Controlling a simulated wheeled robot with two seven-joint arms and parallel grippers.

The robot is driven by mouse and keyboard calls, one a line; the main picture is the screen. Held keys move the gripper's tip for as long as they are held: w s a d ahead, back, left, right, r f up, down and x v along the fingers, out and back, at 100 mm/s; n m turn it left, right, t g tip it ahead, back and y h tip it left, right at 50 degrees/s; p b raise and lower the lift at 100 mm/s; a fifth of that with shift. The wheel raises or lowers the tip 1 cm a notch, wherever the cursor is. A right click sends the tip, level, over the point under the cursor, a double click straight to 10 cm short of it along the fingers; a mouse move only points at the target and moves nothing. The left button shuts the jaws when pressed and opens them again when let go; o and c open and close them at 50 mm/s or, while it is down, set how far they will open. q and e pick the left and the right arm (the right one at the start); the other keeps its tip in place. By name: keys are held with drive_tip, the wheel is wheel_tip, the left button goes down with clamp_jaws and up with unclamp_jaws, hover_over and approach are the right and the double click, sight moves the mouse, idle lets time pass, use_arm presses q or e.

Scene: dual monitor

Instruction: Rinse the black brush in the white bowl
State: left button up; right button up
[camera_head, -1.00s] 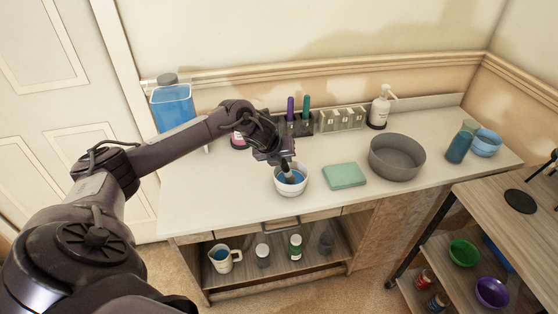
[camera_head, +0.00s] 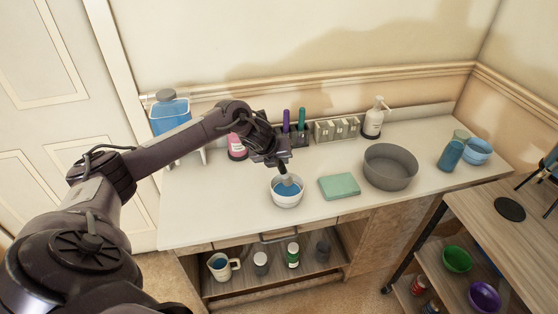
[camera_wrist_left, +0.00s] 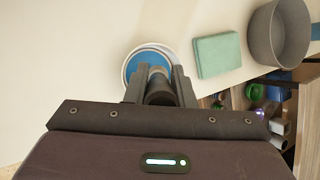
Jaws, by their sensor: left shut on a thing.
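The white bowl (camera_head: 287,200) holds blue liquid and stands on the white counter near its front edge. It also shows in the left wrist view (camera_wrist_left: 127,70), partly hidden behind the gripper. My left gripper (camera_head: 280,163) is above the bowl, shut on the black brush (camera_head: 285,177). The brush points down into the bowl, its lower end at or just above the blue liquid; I cannot tell if it touches. In the left wrist view the brush (camera_wrist_left: 159,90) sits between the two fingers. My right gripper is not in view.
A green sponge (camera_head: 339,187) and a grey basin (camera_head: 390,167) stand right of the bowl. Behind are a holder with purple and green brushes (camera_head: 294,138), a pink-labelled bottle (camera_head: 237,147) and a soap dispenser (camera_head: 374,118). A wooden cart (camera_head: 500,195) stands at right.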

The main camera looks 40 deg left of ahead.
use_arm(q)
drive_tip(key=shift+r+p, duration=1.45)
drive_tip(key=shift+r, duration=0.7)
drive_tip(key=shift+r+p, duration=1.35)
drive_tip(key=shift+r, duration=0.2)
